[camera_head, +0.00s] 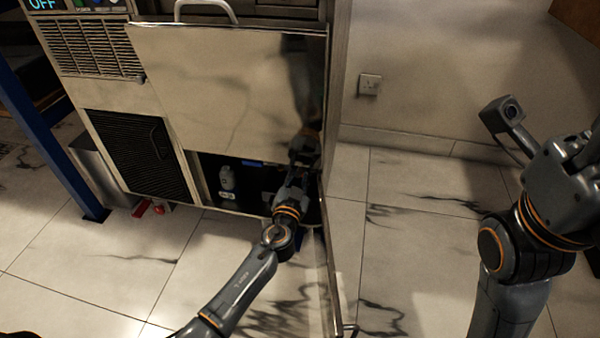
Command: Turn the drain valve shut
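A small red part (158,207) shows low under the front of the metal machine, with another red bit (140,208) just left of it. It may be the drain valve's handle, but it is too small to tell how it is turned. My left gripper (304,149) is at the right side of the machine's open lower bay, well to the right of the red parts. It is dark against the bay and the shiny panel, so its fingers cannot be made out. My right arm is at the right edge, away from the machine; its gripper's fingers are cut off by the frame.
A shiny panel (225,85) with a top handle covers the machine's upper front. The open bay (245,198) below holds a small grey bottle-like item (227,177). A black grille (138,152) and a blue post (45,135) stand left. The marble-tiled floor (110,265) is clear.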

